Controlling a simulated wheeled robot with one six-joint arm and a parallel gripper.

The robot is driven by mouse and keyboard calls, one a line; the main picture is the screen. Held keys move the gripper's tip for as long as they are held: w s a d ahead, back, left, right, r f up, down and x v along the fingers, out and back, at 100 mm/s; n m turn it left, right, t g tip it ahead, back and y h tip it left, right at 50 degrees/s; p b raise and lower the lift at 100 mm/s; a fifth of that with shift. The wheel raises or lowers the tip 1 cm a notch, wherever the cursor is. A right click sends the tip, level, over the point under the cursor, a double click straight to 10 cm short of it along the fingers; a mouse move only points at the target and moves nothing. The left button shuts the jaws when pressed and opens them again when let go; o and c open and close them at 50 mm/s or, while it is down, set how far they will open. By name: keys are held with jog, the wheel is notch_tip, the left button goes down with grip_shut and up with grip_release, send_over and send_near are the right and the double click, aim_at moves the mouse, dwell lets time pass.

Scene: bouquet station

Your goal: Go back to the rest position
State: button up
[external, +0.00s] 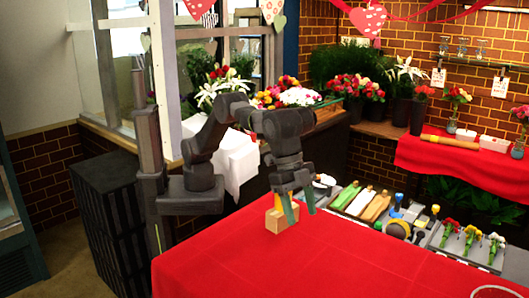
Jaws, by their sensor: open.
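My gripper (300,205) points down over the back left part of the red-covered table (290,265). Its two fingers are apart. A small light wooden block (279,220) stands on the red cloth just below and beside the left finger. An orange-yellow piece shows at the top of the block, partly hidden by the finger. I cannot tell whether the finger touches it. My arm rises from its column at the left and bends over toward the table.
A grey tray (340,212) with paper rolls and tools lies right of my gripper. Another tray (462,254) holds small bouquets. A clear round rim (494,290) shows at the lower right. Flowers line the window behind my arm. The front of the red cloth is clear.

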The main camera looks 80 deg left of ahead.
jog(key=s+d+f+p, duration=0.1)
jog(key=s+d+f, duration=0.2)
jog(key=d, duration=0.3)
jog(key=shift+s+f+m+p, duration=0.3)
jog(key=shift+s, duration=0.15)
dwell(0.9)
